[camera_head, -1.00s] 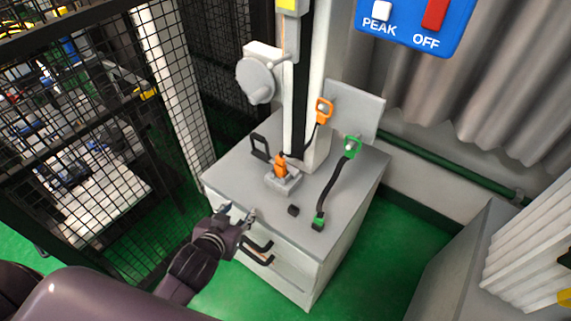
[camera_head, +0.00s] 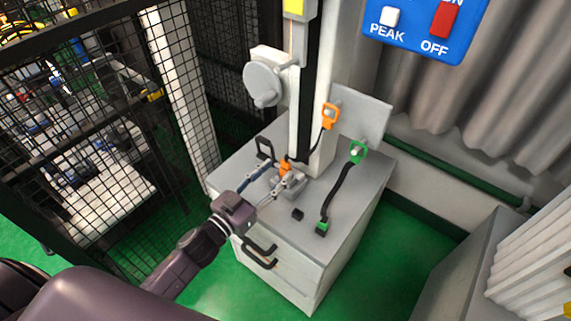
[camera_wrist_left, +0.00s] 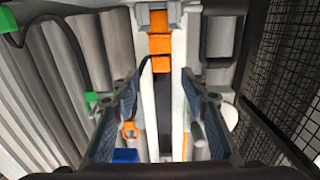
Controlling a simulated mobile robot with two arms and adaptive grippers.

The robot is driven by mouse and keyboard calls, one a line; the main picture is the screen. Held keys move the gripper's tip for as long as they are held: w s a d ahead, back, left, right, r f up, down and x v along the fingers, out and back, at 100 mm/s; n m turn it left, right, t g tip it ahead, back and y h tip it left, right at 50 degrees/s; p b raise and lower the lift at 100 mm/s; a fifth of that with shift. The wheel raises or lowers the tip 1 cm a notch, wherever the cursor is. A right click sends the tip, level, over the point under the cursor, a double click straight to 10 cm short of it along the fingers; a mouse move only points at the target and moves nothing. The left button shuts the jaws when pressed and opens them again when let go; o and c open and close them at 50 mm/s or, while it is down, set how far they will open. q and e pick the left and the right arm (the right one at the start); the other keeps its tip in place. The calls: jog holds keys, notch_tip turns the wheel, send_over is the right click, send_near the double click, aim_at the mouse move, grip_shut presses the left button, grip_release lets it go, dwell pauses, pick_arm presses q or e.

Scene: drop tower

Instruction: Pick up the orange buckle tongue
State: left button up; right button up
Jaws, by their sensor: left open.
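The orange buckle tongue (camera_head: 285,167) stands upright in a small grey holder (camera_head: 297,186) on the cabinet top. A black strap runs from it up to an orange ring (camera_head: 330,116) hung on a grey plate. In the left wrist view the orange piece (camera_wrist_left: 160,45) shows beyond the fingertips, between their lines, with the grey holder (camera_wrist_left: 157,8) at the top edge. My left gripper (camera_head: 268,181) is open and empty, its fingers spread just in front of the holder. The fingers partly hide the holder in the head view. My right gripper is not in view.
A green ring (camera_head: 358,152) with a black strap runs to a green-ended piece (camera_head: 321,228) on the cabinet top (camera_head: 345,225). A small black block (camera_head: 298,214) and a black upright loop (camera_head: 265,149) stand nearby. The white column (camera_head: 328,140) rises behind the holder.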

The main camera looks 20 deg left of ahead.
aim_at(284, 164)
pick_arm(q)
jog(key=p+x, duration=0.1)
jog(key=x, duration=0.4)
jog(key=shift+w, duration=0.35)
jog(key=shift+c, duration=0.5)
jog(key=c, duration=0.8)
